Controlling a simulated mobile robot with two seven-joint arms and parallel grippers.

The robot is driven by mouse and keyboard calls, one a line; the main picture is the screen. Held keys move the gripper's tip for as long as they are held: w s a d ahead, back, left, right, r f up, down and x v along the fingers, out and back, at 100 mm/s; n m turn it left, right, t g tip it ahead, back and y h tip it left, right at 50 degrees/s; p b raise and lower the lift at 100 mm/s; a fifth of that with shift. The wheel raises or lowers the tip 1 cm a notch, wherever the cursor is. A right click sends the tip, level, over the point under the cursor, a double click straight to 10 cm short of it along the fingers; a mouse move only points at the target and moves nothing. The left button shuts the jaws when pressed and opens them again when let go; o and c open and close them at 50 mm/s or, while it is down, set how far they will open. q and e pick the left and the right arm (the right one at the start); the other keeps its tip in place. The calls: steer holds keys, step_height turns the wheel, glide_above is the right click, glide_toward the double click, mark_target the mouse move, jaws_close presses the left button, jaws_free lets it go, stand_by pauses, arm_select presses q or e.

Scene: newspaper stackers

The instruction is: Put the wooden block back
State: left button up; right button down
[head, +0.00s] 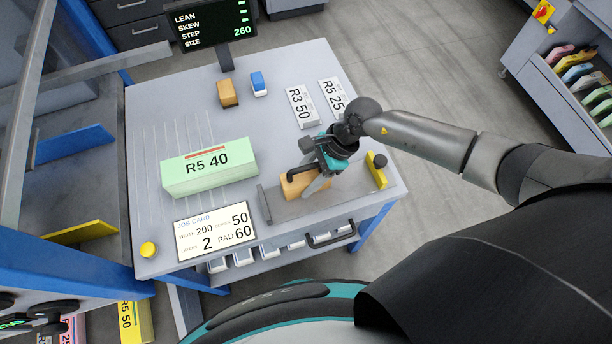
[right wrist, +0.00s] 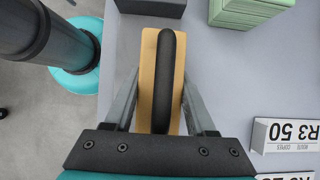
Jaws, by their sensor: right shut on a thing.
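The wooden block (head: 291,187) is light brown with a dark rounded handle on top. It is at the front right of the grey table (head: 190,110), over or on a grey plate (head: 330,199). My right gripper (head: 311,178) points down and is shut on the block. In the right wrist view the block (right wrist: 148,62) lies between the two fingers, its dark handle running lengthwise. I cannot tell whether its underside touches the plate. My left gripper is not in view.
A dark upright stop (head: 265,205) stands left of the block and a yellow piece (head: 377,170) right. A green stack (head: 209,171) marked R5 40, a job card (head: 215,228), a brown block (head: 228,93), a blue-and-white block (head: 258,84) and white labelled blocks (head: 301,107) are on the table.

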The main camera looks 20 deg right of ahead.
steer(key=shift+f, duration=0.15)
steer(key=shift+c, duration=1.1)
jaws_free()
steer(key=shift+r, duration=0.3)
steer(key=p+v, duration=0.1)
steer(key=v, duration=1)
steer(key=shift+d+r, duration=0.25)
steer(key=shift+r, duration=0.1)
